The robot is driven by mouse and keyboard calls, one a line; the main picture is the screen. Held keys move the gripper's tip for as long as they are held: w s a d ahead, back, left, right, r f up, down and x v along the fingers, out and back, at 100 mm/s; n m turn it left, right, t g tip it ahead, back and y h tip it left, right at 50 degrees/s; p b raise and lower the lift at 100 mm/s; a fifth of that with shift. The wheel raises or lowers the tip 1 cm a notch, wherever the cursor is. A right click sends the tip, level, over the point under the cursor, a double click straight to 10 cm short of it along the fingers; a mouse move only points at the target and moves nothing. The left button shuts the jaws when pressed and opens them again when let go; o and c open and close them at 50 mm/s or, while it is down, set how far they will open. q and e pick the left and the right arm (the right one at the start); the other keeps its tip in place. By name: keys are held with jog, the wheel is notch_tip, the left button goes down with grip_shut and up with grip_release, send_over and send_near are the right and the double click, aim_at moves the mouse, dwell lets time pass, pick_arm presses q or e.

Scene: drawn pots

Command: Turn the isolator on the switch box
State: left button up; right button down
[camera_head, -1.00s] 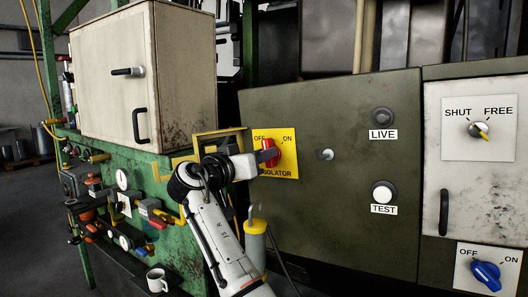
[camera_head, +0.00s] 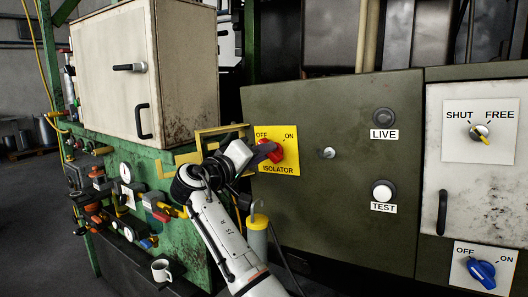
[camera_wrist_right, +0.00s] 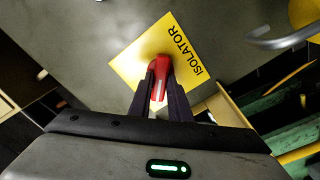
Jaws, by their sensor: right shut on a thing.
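The switch box (camera_head: 335,215) is a dark olive cabinet. Its isolator is a red knob (camera_head: 276,151) on a yellow plate (camera_head: 285,168) marked OFF, ON and ISOLATOR. The knob sits tilted; which mark it points to is unclear behind the gripper. My right gripper (camera_head: 266,150) comes from the left and is shut on the red knob. In the right wrist view the red knob (camera_wrist_right: 159,72) is between the two dark fingers (camera_wrist_right: 160,98), with the yellow plate behind it. My left gripper is not in view.
LIVE (camera_head: 384,117) and TEST (camera_head: 382,191) buttons are on the same box. A SHUT/FREE knob (camera_head: 480,132) and a blue OFF/ON knob (camera_head: 482,270) are at the right. A green bench (camera_head: 185,240) with valves, a cream cabinet (camera_head: 180,70) and a mug (camera_head: 161,270) are at the left.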

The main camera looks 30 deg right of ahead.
jog(key=shift+r, duration=0.1)
dwell(0.4)
jog(key=c, duration=1.6)
grip_release()
jog(key=shift+c, duration=0.2)
jog(key=b+v, duration=0.2)
jog(key=v, duration=0.8)
jog(key=shift+a+b, duration=0.15)
jog(key=shift+b, duration=0.15)
jog(key=shift+s, duration=0.1)
